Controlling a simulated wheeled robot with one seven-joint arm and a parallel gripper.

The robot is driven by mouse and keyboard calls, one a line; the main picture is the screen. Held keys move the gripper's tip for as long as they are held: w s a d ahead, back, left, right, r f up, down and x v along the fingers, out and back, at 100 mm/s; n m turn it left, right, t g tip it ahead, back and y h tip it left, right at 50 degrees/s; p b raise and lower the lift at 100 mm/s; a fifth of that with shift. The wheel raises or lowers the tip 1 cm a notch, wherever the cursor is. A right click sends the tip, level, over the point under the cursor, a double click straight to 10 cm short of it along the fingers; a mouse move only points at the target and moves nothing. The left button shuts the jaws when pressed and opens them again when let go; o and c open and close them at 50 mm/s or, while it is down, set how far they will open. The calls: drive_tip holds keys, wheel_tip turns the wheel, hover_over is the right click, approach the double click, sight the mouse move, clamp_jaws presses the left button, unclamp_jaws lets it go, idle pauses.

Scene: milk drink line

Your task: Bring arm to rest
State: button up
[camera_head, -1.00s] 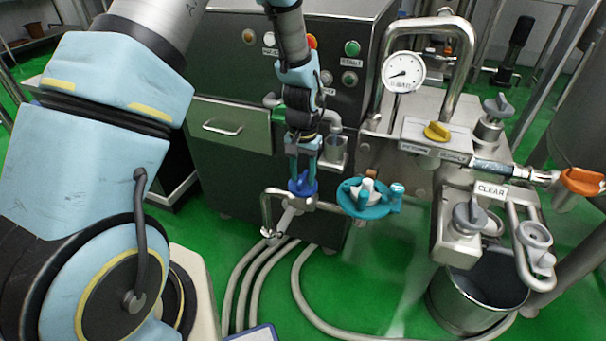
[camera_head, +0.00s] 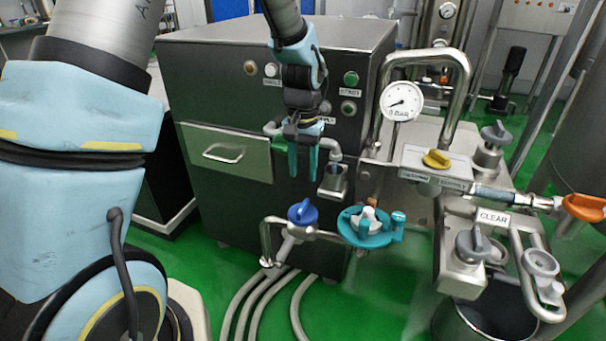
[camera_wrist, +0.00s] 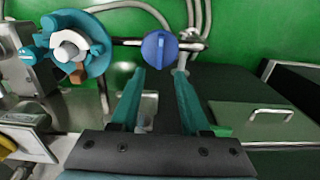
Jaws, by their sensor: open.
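My gripper (camera_head: 302,165) hangs in front of the dark machine cabinet with its teal fingers pointing down. It is open, and nothing is between the fingers. In the wrist view the open fingers (camera_wrist: 158,95) reach toward a blue valve knob (camera_wrist: 160,50). In the head view the blue knob (camera_head: 302,212) sits on its pipe below the fingertips, with a gap between them. My arm comes in from the top of the head view, and a large pale blue link of mine fills the left side.
A teal handwheel (camera_head: 370,228) is right of the knob. A pressure gauge (camera_head: 401,101), yellow knob (camera_head: 437,158) and orange handle (camera_head: 584,207) are farther right. A metal bucket (camera_head: 487,318) stands below. The cabinet (camera_head: 225,85) is close behind my gripper. Hoses (camera_head: 262,305) lie on the green floor.

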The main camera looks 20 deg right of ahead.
drive_tip(key=shift+a, duration=0.1)
drive_tip(key=w+a+r+n+p, duration=0.1)
drive_tip(key=a+r+n, duration=0.15)
drive_tip(key=a, duration=0.45)
drive_tip(key=w+a+r+n+p, duration=0.1)
drive_tip(key=a+r, duration=0.3)
drive_tip(key=a, duration=0.3)
drive_tip(key=s+a+r+n+p, duration=0.1)
drive_tip(key=s+a+r+n, duration=0.1)
drive_tip(key=a, duration=0.5)
drive_tip(key=s+a+r+n+t+p, duration=0.1)
drive_tip(key=s+a+r+n, duration=0.1)
drive_tip(key=a, duration=0.6)
drive_tip(key=shift+s+a+r+t, duration=0.25)
drive_tip(key=shift+s+r, duration=0.2)
drive_tip(key=shift+s, duration=0.4)
